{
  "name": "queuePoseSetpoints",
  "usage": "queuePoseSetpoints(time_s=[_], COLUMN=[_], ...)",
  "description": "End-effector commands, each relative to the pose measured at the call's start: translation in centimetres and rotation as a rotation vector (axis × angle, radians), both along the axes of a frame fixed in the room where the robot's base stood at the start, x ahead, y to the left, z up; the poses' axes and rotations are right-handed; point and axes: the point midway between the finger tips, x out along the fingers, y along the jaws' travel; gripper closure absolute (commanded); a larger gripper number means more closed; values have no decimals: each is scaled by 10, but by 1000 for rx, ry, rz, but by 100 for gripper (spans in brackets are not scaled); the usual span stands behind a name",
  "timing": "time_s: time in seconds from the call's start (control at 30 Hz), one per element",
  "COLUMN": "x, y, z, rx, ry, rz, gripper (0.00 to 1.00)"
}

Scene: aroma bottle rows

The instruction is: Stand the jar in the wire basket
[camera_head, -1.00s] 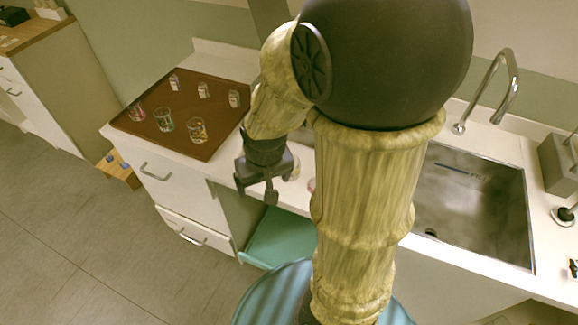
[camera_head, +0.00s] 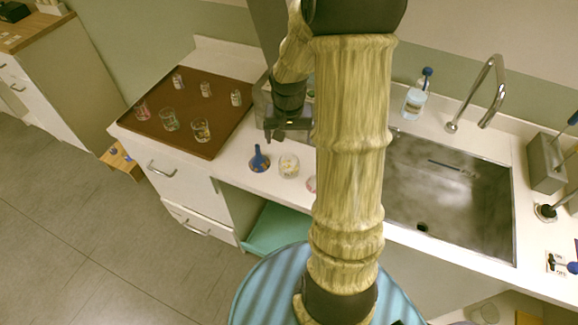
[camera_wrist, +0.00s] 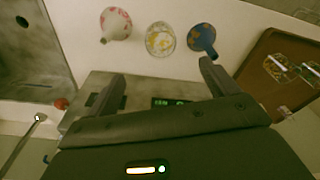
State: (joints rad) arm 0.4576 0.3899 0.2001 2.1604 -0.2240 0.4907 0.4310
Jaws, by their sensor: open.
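My gripper (camera_head: 288,137) is open and empty over the counter, between the brown tray and the sink; its spread fingers also show in the wrist view (camera_wrist: 162,70). A small round glass jar (camera_head: 289,165) with pale yellow contents stands on the counter just in front of it. In the wrist view this glass (camera_wrist: 160,40) lies beyond the fingertips, apart from them. Several other small glass jars (camera_head: 201,131) stand in rows on the brown tray (camera_head: 185,138). I cannot tell which one the task means. I cannot make out a wire basket in either view.
A grey device with a lit display (camera_wrist: 172,103) lies below my gripper. The sink (camera_head: 450,195) and a blue-topped bottle (camera_head: 415,100) are right of my arm.

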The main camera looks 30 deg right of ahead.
Motion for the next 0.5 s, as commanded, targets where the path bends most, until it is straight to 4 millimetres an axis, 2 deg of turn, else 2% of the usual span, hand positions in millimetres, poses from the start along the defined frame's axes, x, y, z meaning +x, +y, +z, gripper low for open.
queuePoseSetpoints(time_s=[0.5], x=[8], y=[-4], z=[-82], rx=[2], ry=[4], rz=[2], gripper=[13])
